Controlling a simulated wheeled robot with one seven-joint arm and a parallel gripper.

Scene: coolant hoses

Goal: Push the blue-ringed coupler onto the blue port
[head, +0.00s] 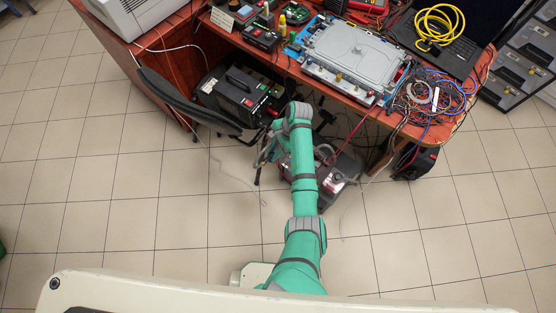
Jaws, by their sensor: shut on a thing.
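My green arm (304,180) reaches up the picture from my base to a grey-banded joint (299,112) just in front of the table's front edge. Past that joint the arm is folded and partly hidden, and I cannot make out my gripper or anything in it. A flat grey-lidded unit (353,53) in a pale blue-grey frame lies on the table, with several small fittings along its front edge. The fittings are too small for me to tell which is the blue port. I cannot make out the blue-ringed coupler.
The red-brown table (290,66) is crowded. A yellow cable coil (438,25) lies on a laptop at the right, above tangled wires (428,98). A black case (240,95) stands below the front edge at the left. Tiled floor (110,190) is open at the left.

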